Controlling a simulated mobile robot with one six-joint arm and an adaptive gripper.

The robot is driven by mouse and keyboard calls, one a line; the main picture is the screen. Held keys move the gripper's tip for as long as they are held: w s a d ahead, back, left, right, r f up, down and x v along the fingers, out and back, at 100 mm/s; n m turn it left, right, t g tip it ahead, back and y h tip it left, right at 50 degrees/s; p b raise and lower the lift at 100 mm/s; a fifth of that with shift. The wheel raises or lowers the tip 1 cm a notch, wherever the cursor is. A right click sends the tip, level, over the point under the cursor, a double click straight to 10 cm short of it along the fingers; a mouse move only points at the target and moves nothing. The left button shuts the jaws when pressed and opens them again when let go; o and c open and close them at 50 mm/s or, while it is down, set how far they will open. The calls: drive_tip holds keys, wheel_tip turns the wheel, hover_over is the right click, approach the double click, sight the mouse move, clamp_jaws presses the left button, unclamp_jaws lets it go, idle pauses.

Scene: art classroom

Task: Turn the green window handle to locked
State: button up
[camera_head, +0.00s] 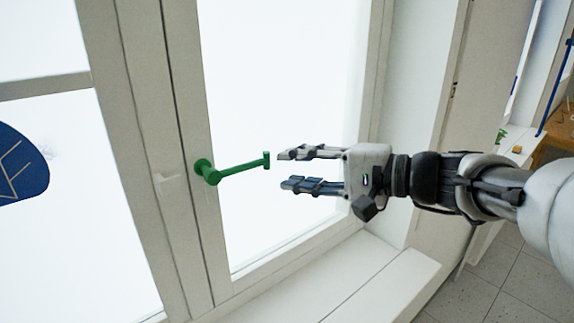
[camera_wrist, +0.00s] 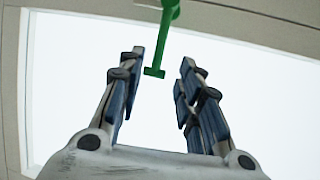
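The green window handle (camera_head: 238,170) is mounted on the white window frame and sticks out sideways to the right, roughly horizontal, with a small crosspiece at its free end. My gripper (camera_head: 282,168) is open just right of that free end, its two fingers pointing left toward the handle. In the head view the handle tip lies slightly left of the fingertips. In the wrist view the green handle (camera_wrist: 163,40) comes down from the top, and its end appears between the two spread fingers (camera_wrist: 163,56). I see no contact between fingers and handle.
A white window sill (camera_head: 345,280) runs below the window. The white frame post (camera_head: 165,150) stands left of the handle, with bright glass on both sides. A blue round shape (camera_head: 18,165) is on the left pane. A wooden surface (camera_head: 556,140) is at far right.

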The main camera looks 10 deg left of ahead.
sight(254, 166)
drive_tip(key=x, duration=1.1)
drive_tip(key=shift+s+b, duration=0.1)
drive_tip(key=shift+b, duration=0.3)
drive_tip(key=shift+d, duration=0.1)
drive_tip(key=shift+c, duration=0.5)
clamp_jaws()
